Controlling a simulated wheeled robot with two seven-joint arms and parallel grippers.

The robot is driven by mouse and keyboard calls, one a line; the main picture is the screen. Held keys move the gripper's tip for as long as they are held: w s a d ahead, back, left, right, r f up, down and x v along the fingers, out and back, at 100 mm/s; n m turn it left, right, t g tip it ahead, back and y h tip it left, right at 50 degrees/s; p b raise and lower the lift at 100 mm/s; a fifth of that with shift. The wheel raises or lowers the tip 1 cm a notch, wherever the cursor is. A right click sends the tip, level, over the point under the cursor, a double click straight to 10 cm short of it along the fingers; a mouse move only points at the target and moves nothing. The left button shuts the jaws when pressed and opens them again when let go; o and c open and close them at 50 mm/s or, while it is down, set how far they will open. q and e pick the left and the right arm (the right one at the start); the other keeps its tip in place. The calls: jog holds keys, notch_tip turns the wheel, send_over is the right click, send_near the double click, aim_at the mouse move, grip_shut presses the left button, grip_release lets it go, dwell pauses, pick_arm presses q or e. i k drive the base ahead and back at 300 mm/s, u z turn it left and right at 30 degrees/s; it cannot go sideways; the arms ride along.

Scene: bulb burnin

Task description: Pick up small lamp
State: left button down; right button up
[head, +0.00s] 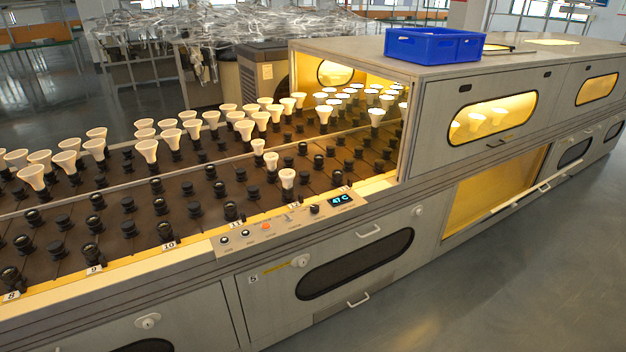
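Three smaller white lamps stand upright in black sockets on the brown conveyor deck, near the oven opening in the head view. The nearest small lamp (287,178) is close to the deck's front edge. A second small lamp (271,160) and a third small lamp (258,146) stand behind it, a little to the left. Larger white cone-shaped lamps (147,150) fill the back rows of sockets. Neither of my grippers is in view.
Empty black sockets (128,205) fill the front rows. A control panel (285,228) with a 47 C display runs along the front edge. The lit oven housing (345,60) bounds the deck on the right. A blue crate (433,45) sits on top.

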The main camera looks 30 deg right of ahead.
aim_at(287, 175)
jog(key=z, duration=0.2)
jog(key=i, duration=1.65)
jog(key=u, duration=0.15)
